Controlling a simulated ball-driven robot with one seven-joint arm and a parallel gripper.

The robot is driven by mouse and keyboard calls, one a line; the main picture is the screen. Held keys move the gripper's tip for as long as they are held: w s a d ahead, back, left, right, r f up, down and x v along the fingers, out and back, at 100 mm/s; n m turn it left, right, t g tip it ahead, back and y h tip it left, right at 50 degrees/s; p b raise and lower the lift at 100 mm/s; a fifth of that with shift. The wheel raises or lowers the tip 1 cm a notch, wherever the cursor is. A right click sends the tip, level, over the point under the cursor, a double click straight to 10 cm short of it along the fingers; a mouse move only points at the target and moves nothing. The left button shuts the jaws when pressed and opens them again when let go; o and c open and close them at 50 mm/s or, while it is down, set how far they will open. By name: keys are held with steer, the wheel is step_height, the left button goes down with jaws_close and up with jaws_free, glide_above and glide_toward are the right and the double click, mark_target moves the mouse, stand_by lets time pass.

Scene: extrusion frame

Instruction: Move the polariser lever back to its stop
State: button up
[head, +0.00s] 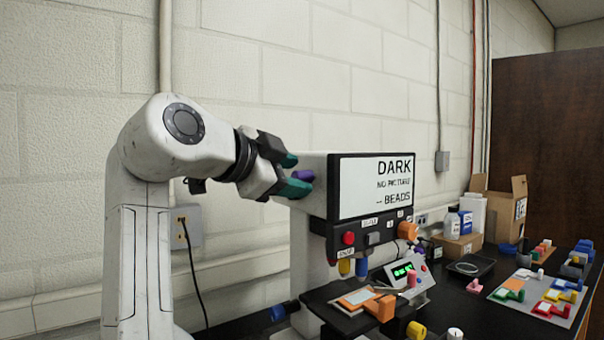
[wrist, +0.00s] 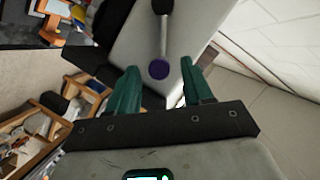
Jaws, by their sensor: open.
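The polariser lever shows in the wrist view as a metal rod with a round purple knob (wrist: 158,69) at its end, on the side of a white instrument (wrist: 135,45). In the head view the purple knob (head: 303,175) is partly hidden by my gripper (head: 293,174). My gripper is open, with one green finger on each side of the knob. In the wrist view there are gaps between the knob and both fingers. I cannot tell how deep the knob sits between them. The instrument's screen (head: 375,187) reads "DARK", "NO PICTURE", "BEADS".
Below the screen are a red button (head: 348,238), an orange knob (head: 407,231) and a stage (head: 350,303). A small box with a green display (head: 405,272) stands beside it. Trays of coloured parts (head: 545,293) and cardboard boxes (head: 505,212) are to the right. The wall is behind.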

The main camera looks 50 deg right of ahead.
steer(key=shift+x, duration=1.6)
jaws_close()
